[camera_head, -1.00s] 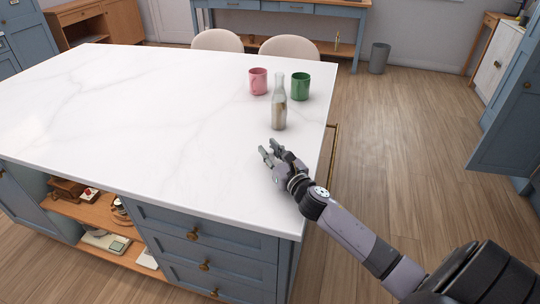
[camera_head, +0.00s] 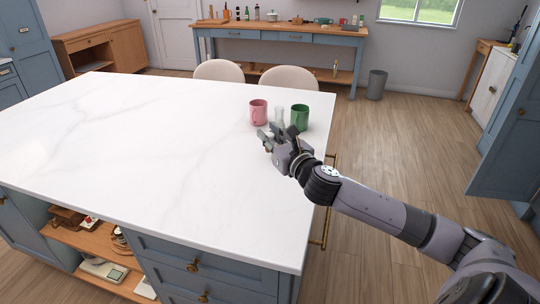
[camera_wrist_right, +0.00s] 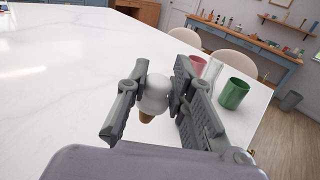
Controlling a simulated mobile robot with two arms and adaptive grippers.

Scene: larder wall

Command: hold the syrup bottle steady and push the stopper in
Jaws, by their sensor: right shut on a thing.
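My right gripper (camera_head: 274,136) is over the island top, just in front of the syrup bottle (camera_head: 280,115), and hides its lower part. In the right wrist view the gripper is shut on the stopper (camera_wrist_right: 154,92). My left gripper is not in view.
A pink mug (camera_head: 258,113) stands left of the bottle and a green mug (camera_head: 299,117) right of it, both close. The white island top (camera_head: 130,140) is bare to the left. Two pale chairs (camera_head: 218,70) stand behind it.

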